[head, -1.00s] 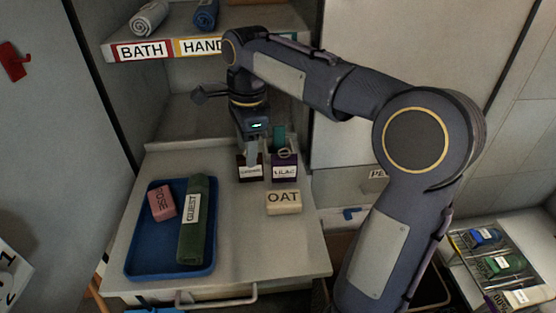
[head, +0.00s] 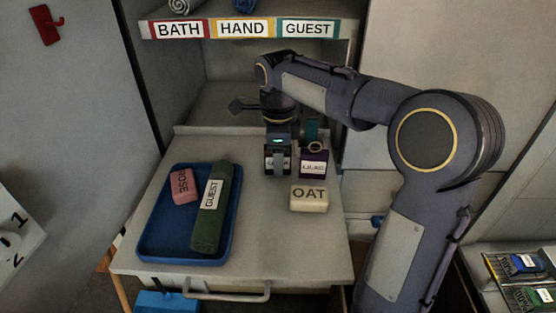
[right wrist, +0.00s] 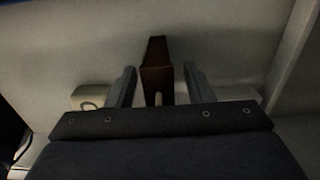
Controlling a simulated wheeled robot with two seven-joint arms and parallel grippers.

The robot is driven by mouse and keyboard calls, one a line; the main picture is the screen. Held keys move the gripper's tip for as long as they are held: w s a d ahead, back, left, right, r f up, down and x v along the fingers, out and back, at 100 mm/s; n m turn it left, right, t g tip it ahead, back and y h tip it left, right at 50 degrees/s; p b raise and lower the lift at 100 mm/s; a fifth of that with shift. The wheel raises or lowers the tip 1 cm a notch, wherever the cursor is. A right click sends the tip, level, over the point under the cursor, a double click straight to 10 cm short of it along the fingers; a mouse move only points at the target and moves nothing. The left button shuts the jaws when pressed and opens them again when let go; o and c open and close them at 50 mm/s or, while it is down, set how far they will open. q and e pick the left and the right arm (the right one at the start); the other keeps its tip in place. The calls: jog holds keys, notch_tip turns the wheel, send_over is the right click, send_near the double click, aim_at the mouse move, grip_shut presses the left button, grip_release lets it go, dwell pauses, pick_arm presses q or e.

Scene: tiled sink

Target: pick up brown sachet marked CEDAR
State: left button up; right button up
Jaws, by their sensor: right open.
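The brown sachet (head: 277,170) stands on the pale counter, left of the purple sachet (head: 313,164). Its label is partly hidden by my gripper and cannot be read. My right gripper (head: 278,158) points down over the brown sachet, its fingers around or just in front of it. In the right wrist view the brown sachet (right wrist: 157,62) stands between the two spread fingers of my right gripper (right wrist: 159,70), with a gap on each side. The gripper is open and holds nothing. My left gripper is not in view.
A cream OAT bar (head: 309,198) lies in front of the purple sachet. A blue tray (head: 156,240) at left holds a pink bar (head: 184,186) and a green GUEST item (head: 216,210). A teal object (head: 312,128) stands behind the purple sachet. A labelled shelf (head: 242,28) is above.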

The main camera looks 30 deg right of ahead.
grip_shut()
